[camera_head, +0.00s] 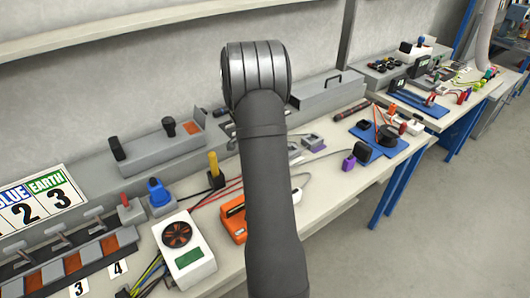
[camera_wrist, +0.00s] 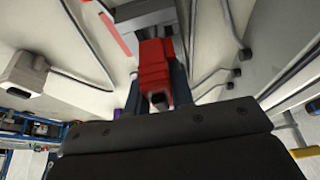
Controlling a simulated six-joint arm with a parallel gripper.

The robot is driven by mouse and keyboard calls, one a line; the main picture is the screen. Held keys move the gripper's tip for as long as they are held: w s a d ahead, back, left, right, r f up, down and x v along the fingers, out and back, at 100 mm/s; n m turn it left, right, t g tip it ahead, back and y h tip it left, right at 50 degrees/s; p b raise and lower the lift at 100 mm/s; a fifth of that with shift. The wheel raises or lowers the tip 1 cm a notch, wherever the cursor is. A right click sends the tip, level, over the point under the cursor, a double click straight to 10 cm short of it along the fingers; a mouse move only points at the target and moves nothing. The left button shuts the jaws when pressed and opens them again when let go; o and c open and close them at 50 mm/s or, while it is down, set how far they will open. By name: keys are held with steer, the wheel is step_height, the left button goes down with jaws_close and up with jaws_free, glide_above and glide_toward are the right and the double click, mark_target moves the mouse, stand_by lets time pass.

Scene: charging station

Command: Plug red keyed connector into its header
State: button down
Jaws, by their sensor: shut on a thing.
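The red connector (camera_wrist: 155,65) is in the wrist view, at the top middle, blocky with a dark opening at its near end. My gripper (camera_wrist: 157,88) is shut on it, with a dark finger on each side. A grey block (camera_wrist: 145,15) shows just beyond the connector; I cannot tell whether it is the header, or whether the two touch. In the head view my own arm covers the middle of the bench, and the gripper and red connector are hidden behind it. I cannot pick out the header there.
In the head view, a white box with a fan (camera_head: 185,248) and an orange device (camera_head: 232,218) lie left of my arm. A yellow-handled plug (camera_head: 214,168) stands behind them. A purple connector (camera_head: 349,163) lies to the right. Grey cables (camera_wrist: 215,75) run near the connector in the wrist view.

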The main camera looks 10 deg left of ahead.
steer(key=shift+f, duration=0.85)
steer(key=c, duration=1.2)
jaws_free()
steer(key=shift+o, duration=0.2)
steer(key=v, duration=1.7)
steer(key=shift+r, duration=0.25)
steer(key=shift+f, duration=0.1)
steer(key=x, duration=1.7)
steer(key=shift+f, duration=0.15)
steer(key=shift+r, duration=0.2)
